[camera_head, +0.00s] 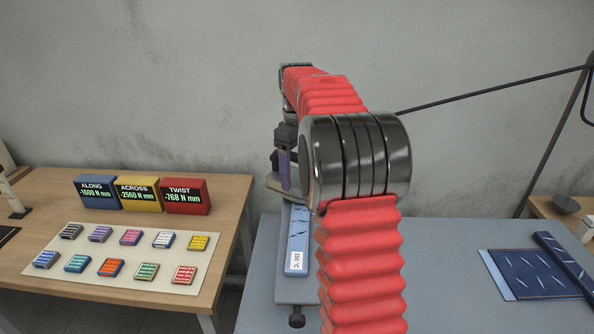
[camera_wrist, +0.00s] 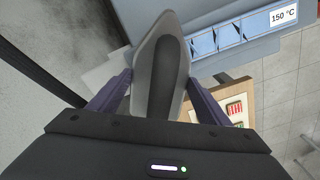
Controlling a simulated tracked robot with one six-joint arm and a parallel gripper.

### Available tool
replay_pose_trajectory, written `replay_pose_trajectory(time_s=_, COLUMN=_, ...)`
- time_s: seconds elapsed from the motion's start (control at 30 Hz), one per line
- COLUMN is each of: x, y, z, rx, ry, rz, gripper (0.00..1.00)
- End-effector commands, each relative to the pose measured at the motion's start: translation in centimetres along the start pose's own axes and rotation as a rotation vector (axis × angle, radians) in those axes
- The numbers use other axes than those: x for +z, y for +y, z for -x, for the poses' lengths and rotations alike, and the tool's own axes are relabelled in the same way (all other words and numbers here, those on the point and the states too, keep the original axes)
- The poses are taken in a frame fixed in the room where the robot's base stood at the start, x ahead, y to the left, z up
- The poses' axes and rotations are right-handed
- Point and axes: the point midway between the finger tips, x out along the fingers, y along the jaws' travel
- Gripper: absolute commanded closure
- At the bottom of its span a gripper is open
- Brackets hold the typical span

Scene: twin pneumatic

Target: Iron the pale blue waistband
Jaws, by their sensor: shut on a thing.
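My gripper (camera_wrist: 158,85) is shut on a grey iron (camera_wrist: 160,38), which sits between its two purple fingers in the wrist view. In the head view the iron (camera_head: 274,184) shows only in part, at the far end of a narrow board, behind my arm. A pale blue strip with dark marks, apparently the waistband (camera_head: 299,228), lies along that board and is partly hidden by my arm. It also shows in the wrist view (camera_wrist: 229,34), to the right of the iron. I cannot tell whether the iron touches it.
A 150 °C label (camera_head: 296,262) is on the board's near end. Dark blue cloth (camera_head: 535,273) lies at the right of the grey table (camera_head: 440,270). A wooden table at left holds ALONG (camera_head: 97,192), ACROSS (camera_head: 138,193) and TWIST (camera_head: 185,195) readouts and several coloured blocks on a mat (camera_head: 60,278).

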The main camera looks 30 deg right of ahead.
Motion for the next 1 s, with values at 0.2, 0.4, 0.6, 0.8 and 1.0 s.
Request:
replay_pose_trajectory(time_s=0.2, x=0.0, y=0.1, z=0.1, rx=0.005, ry=0.004, rz=0.0, gripper=0.92)
replay_pose_trajectory(time_s=0.4, x=0.0, y=0.1, z=-0.1, rx=0.005, ry=0.004, rz=0.0, gripper=0.92)
replay_pose_trajectory(time_s=0.6, x=0.0, y=0.1, z=-0.3, rx=0.005, ry=0.004, rz=-0.001, gripper=0.92)
replay_pose_trajectory(time_s=0.8, x=0.0, y=0.1, z=-0.6, rx=0.005, ry=0.004, rz=-0.001, gripper=0.92)
replay_pose_trajectory(time_s=1.0, x=0.0, y=0.1, z=-0.8, rx=0.005, ry=0.004, rz=-0.001, gripper=0.92)
